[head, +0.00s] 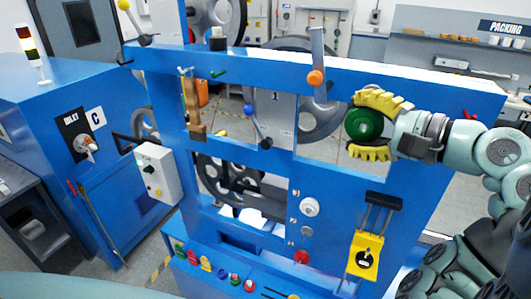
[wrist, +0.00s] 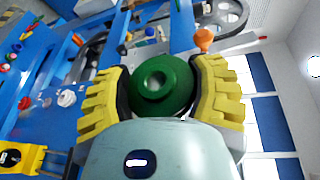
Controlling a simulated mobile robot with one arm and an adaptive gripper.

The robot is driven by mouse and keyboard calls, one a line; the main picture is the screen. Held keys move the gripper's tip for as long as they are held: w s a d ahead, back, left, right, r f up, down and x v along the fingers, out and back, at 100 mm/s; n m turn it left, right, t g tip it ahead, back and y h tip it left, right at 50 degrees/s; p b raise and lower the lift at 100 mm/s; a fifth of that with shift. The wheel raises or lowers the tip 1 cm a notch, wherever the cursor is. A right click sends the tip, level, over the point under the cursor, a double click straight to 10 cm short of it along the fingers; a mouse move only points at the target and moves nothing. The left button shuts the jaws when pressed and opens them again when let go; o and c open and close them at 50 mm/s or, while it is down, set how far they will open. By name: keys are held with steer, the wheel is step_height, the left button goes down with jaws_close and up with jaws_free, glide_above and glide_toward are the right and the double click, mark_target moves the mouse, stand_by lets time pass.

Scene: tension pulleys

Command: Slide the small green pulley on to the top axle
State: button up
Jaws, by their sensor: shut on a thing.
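My gripper (head: 372,125) is shut on the small green pulley (head: 362,124), with one yellow ribbed finger above it and one below. In the wrist view the green pulley (wrist: 163,84) sits between the two yellow fingers, its round face and central hole toward the camera. The gripper holds it in the air in front of the right part of the blue machine frame (head: 340,185). I cannot pick out the top axle for certain; the pulley and fingers cover part of the frame behind them.
An orange-knobbed lever (head: 316,77) stands out from the frame's top beam, just left of the gripper. Large grey wheels sit behind the frame.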

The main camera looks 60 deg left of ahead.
steer(key=shift+w+a+b, duration=0.55)
steer(key=shift+w, duration=0.35)
steer(key=shift+w+a+b, duration=0.5)
steer(key=shift+w+a, duration=0.05)
steer(key=shift+w, duration=0.3)
steer(key=shift+w+a+b, duration=0.55)
steer(key=shift+w, duration=0.35)
steer(key=shift+w, duration=0.25)
steer(key=shift+p, duration=0.5)
steer(key=shift+w+a, duration=0.1)
steer(key=shift+w, duration=0.05)
steer(key=shift+w+a+b, duration=0.35)
steer(key=shift+w, duration=0.2)
steer(key=shift+w+a+b, duration=0.3)
steer(key=shift+w+a, duration=0.05)
steer(key=shift+w, duration=0.2)
steer(key=shift+w+a, duration=0.1)
steer(key=shift+w, duration=0.1)
steer(key=shift+w+a+b, duration=0.4)
steer(key=shift+w, duration=0.25)
stand_by(0.4)
